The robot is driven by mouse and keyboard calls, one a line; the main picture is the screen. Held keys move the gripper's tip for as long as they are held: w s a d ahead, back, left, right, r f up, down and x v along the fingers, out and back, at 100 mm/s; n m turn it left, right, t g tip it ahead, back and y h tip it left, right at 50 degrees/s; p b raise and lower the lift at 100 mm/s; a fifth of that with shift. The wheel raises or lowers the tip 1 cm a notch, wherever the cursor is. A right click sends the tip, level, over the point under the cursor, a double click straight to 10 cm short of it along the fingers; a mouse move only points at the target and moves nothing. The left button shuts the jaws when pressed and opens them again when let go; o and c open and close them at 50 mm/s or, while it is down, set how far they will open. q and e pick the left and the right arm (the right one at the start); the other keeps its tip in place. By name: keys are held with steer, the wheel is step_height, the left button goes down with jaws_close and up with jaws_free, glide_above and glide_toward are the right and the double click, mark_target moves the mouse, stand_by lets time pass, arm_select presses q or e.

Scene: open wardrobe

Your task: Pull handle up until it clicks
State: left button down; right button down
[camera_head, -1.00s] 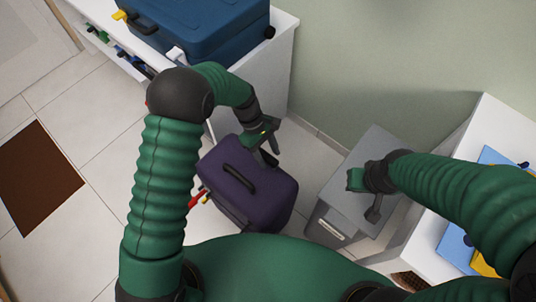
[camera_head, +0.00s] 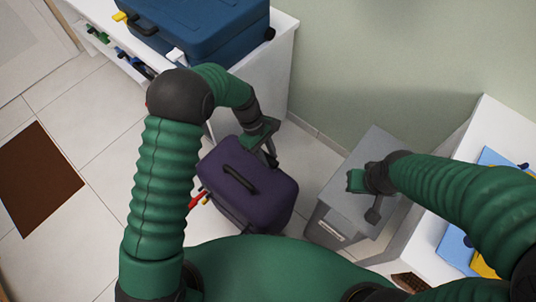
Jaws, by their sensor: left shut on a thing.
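A purple suitcase (camera_head: 240,190) stands upright on the tiled floor in front of me, with a black carry handle (camera_head: 240,180) on its top. My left gripper (camera_head: 270,157) is at the suitcase's far top edge. It is shut on the suitcase's pull handle, which is mostly hidden by the fingers. My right gripper (camera_head: 362,192) is over the grey bin to the right, apart from the suitcase; I cannot tell whether its fingers are open.
A grey lidded bin (camera_head: 337,228) stands to the right of the suitcase. A white cabinet with a blue case (camera_head: 200,30) on it is at the back left. A white shelf unit (camera_head: 480,125) is at the right. A brown mat (camera_head: 38,180) lies on open floor at the left.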

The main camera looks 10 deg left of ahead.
stand_by(0.8)
arm_select(q)
step_height(320, 180, up, 30)
steer(key=p, duration=2.7)
steer(key=shift+w+r, duration=0.25)
steer(key=shift+w, duration=0.05)
steer(key=shift+r, duration=0.1)
steer(key=c, duration=1.3)
jaws_free()
steer(key=shift+o, duration=0.9)
steer(key=shift+s, duration=0.15)
